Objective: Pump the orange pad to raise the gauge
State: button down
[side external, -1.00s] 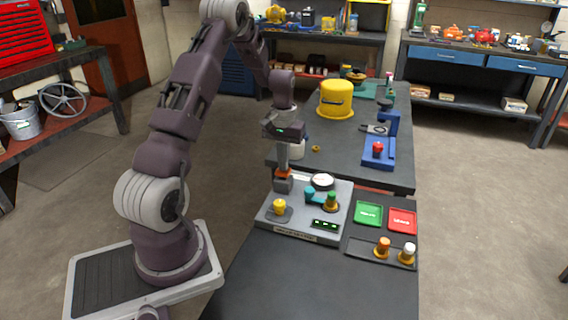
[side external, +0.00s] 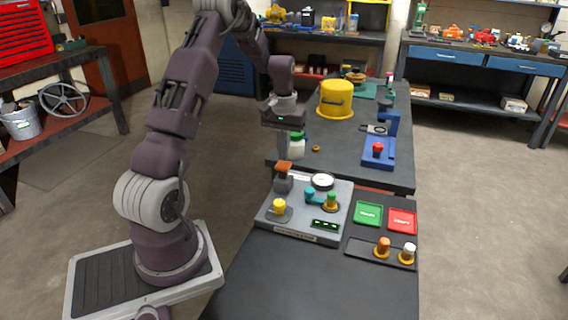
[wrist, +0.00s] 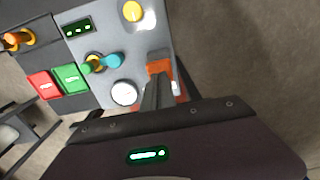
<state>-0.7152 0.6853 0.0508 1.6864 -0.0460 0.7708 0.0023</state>
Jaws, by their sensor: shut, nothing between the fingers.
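The orange pad (side external: 283,166) sits on a grey post at the back left corner of the grey pump panel (side external: 262,222). In the wrist view the pad (wrist: 163,68) shows just beyond my fingertips. The round white gauge (side external: 322,181) lies to the right of the pad; it also shows in the wrist view (wrist: 124,93), but its needle is too small to read. My gripper (side external: 281,154) is shut and empty, pointing down just above the pad. I cannot tell whether the tips touch the pad.
The panel also bears a yellow knob (side external: 279,206), a teal and green valve (side external: 320,195) and a small display (side external: 325,224). Green (side external: 368,213) and red (side external: 402,220) plates lie right. A white bottle (side external: 297,149) stands behind the pad.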

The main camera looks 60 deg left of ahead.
aim_at(283, 164)
jog(key=shift+f, duration=1.8)
jog(key=shift+r, duration=1.85)
jog(key=shift+f, duration=0.1)
jog(key=shift+f, duration=1.75)
jog(key=shift+r, duration=1.85)
